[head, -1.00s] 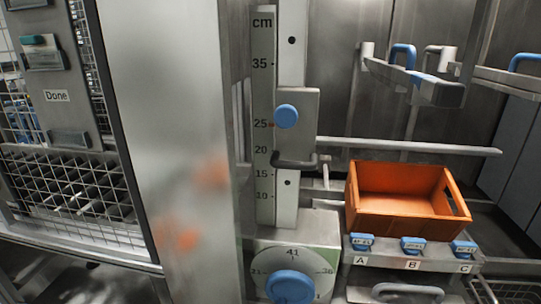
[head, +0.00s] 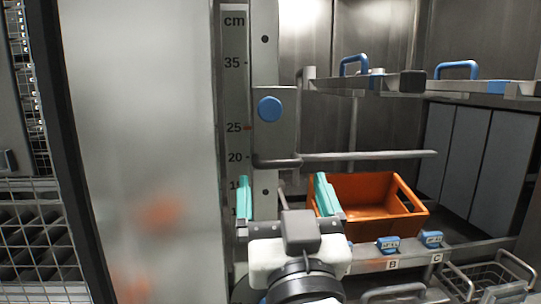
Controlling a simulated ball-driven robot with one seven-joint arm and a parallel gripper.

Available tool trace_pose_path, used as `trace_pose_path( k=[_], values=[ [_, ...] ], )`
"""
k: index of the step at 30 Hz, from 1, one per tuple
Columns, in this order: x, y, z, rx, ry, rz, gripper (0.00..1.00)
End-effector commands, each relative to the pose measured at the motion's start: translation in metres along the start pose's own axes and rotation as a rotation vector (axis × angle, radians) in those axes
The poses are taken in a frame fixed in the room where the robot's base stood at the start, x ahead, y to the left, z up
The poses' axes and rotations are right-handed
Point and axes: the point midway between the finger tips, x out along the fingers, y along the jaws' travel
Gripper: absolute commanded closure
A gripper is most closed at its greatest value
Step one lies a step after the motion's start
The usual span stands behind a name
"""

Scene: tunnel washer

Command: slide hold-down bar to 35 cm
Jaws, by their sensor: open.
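The hold-down bar (head: 372,155) is a long grey horizontal bar, seeming to run right from a metal slide plate. The plate has a blue round knob (head: 270,109) and a grey loop handle (head: 278,163) at its lower edge. My gripper (head: 284,195), with teal fingertips, is open and empty, apparently below the loop handle. The fingers are spread left and right and cover the lower scale. Their depth from the handle is unclear.
An orange crate (head: 418,222) sits right of my gripper, behind a ledge with labelled blue clips (head: 388,244). Upper arms with blue handles (head: 455,70) project at upper right. A wide metal panel (head: 140,130) stands close at left. A wire basket (head: 500,280) is at lower right.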

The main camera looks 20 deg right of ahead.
Motion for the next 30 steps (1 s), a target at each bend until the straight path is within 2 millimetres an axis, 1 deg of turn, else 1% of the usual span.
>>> trace_pose_path(
  k=[1, 6, 12, 17, 25, 30],
  values=[
    [0.012, 0.001, -0.003, -0.002, 0.002, 0.003, 0.07],
    [0.042, 0.001, -0.002, -0.001, -0.001, 0.002, 0.07],
    [0.067, 0.000, -0.001, 0.001, -0.002, 0.001, 0.07],
    [0.075, 0.001, 0.001, 0.001, -0.003, 0.000, 0.07],
    [0.076, 0.000, 0.001, 0.001, -0.003, -0.001, 0.07],
    [0.075, 0.000, 0.001, 0.001, -0.003, 0.000, 0.23]
  ],
)
